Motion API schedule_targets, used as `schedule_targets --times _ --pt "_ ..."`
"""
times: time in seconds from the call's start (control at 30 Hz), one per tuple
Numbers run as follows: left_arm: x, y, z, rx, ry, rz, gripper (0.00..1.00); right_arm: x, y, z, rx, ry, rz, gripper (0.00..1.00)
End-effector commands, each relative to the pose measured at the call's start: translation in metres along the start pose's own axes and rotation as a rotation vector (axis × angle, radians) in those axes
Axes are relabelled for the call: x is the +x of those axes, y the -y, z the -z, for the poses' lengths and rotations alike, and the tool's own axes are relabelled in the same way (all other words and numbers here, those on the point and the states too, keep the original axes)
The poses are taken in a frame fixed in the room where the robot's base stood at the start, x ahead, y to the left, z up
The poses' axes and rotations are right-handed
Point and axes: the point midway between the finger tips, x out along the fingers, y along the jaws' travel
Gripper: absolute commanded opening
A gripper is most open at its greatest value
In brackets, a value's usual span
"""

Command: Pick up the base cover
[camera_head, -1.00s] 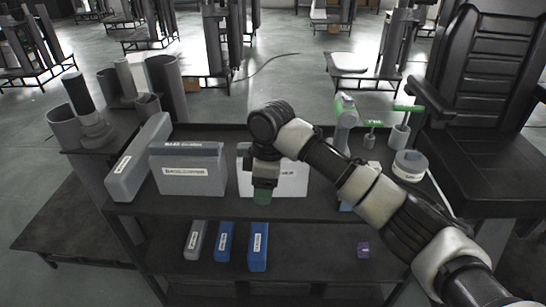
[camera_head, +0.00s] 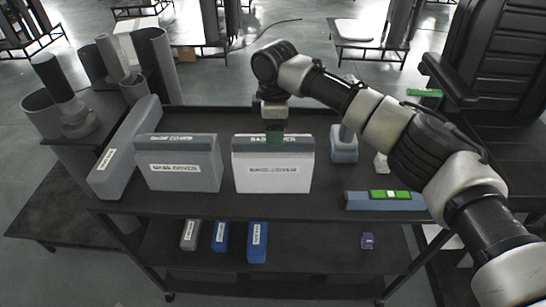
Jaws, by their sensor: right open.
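Two box-like base covers with "BASE COVER" labels stand upright on the cart's top shelf. One is grey (camera_head: 180,180), left of centre. The other has a white front and a grey top (camera_head: 272,178), near the centre. My right gripper (camera_head: 274,138) points down at the top edge of the white-fronted base cover. My left gripper is not in view.
A long grey box (camera_head: 125,150) stands at the shelf's left end. A blue-grey piece with a green top (camera_head: 385,201) lies at the front right. Small blue boxes (camera_head: 257,243) and a purple block (camera_head: 367,241) are on the lower shelf. A black chair stands right.

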Motion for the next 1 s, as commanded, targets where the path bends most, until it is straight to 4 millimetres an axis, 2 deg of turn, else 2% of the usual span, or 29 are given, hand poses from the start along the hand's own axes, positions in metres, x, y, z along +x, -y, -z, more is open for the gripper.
schedule_targets --times 0.1,0.2,0.33,0.53,0.93,1.0 --pt "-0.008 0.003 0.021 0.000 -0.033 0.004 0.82 0.018 0.000 0.004 -0.001 0.001 0.003 0.62" --pt "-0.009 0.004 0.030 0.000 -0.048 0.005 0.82 0.032 0.000 0.004 0.000 0.001 0.002 0.62" --pt "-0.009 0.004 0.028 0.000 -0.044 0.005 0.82 0.040 0.000 0.004 -0.001 0.000 0.000 0.62" --pt "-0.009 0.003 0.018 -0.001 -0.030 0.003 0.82 0.041 0.000 0.004 -0.001 0.000 0.000 0.62" --pt "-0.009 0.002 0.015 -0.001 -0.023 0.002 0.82 0.041 0.000 0.004 -0.001 0.000 0.000 0.02" --pt "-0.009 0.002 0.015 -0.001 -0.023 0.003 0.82 0.041 0.000 0.004 -0.001 0.000 0.000 0.00"
